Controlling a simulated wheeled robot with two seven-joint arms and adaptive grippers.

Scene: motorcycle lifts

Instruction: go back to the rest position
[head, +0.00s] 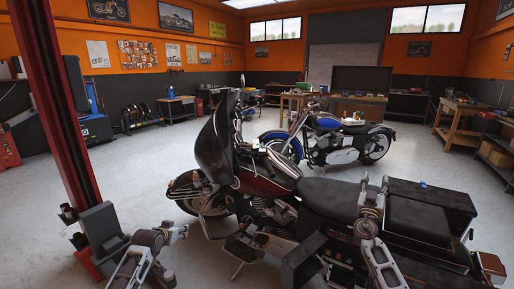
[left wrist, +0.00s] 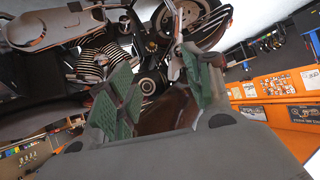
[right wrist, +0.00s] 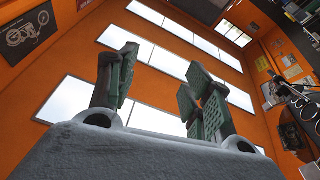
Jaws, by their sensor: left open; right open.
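My left gripper (head: 180,232) is low at the left in the head view, in front of the black motorcycle's front wheel. In the left wrist view its two green-padded fingers (left wrist: 163,80) stand apart with nothing held, and motorcycle parts show behind them. My right gripper (head: 375,190) points upward in front of the black motorcycle's seat. In the right wrist view its fingers (right wrist: 160,82) are spread and empty, facing windows and an orange wall. Whether either gripper touches the motorcycle cannot be told.
A black and dark red motorcycle (head: 330,197) fills the near right. A blue motorcycle (head: 327,122) stands behind it. A red post (head: 58,105) rises at the left. Workbenches (head: 455,120) line the walls. Grey floor (head: 125,170) is clear at left centre.

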